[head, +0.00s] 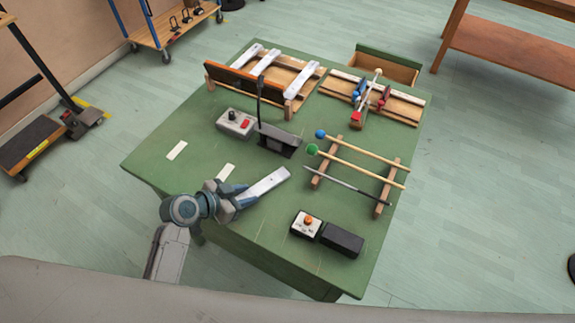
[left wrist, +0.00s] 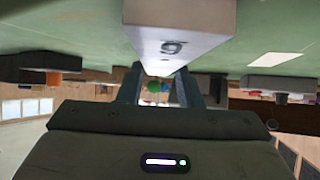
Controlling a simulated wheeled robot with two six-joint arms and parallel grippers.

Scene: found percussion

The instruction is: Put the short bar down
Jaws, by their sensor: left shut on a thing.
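My left gripper (head: 230,202) is shut on a silver-white bar (head: 263,186) near the left front of the green table (head: 275,235). The bar points away to the right and lies low over the tabletop. I cannot tell if it touches the table. In the left wrist view, the bar's end (left wrist: 180,35) bears a dark round stamp, between the fingers (left wrist: 157,88). Other silver-white bars (head: 300,81) lie on a wooden frame (head: 277,78) at the back of the table. My right gripper is not in view.
Two white patches (head: 177,151) (head: 225,172) mark the table left of the bar. A grey box with a red button (head: 236,124) and a dark stand (head: 278,140) stand behind. Mallets (head: 362,151) rest on a wooden rack to the right. An orange-button box (head: 306,225) and black block (head: 342,240) stand front right.

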